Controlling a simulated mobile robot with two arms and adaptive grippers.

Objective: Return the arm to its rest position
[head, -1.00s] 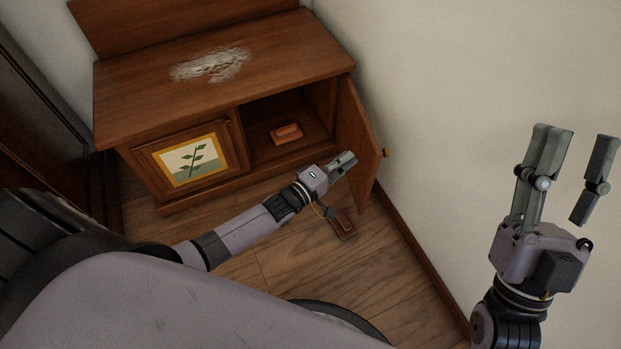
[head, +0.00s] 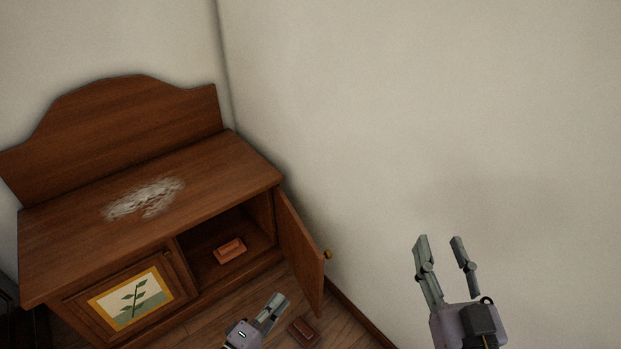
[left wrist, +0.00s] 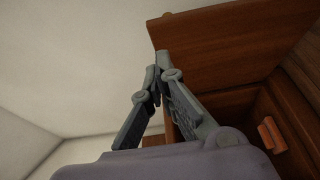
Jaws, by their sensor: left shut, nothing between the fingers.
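My left gripper (head: 270,312) shows at the bottom of the head view, in front of the cabinet (head: 228,165) and left of its open right door (head: 299,250). Its fingers are shut and empty; they also show closed together in the left wrist view (left wrist: 155,82). My right gripper (head: 447,258) is at the lower right, in front of the bare wall. Its fingers stand apart with nothing between them. Most of both arms is out of view.
A reddish block (head: 229,251) lies inside the open compartment. Another brown-red block (head: 303,332) lies on the floor near the left gripper. The left door with a plant picture (head: 133,298) is shut. A pale smear (head: 145,198) marks the cabinet top. Wall (head: 420,120) closes off the right.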

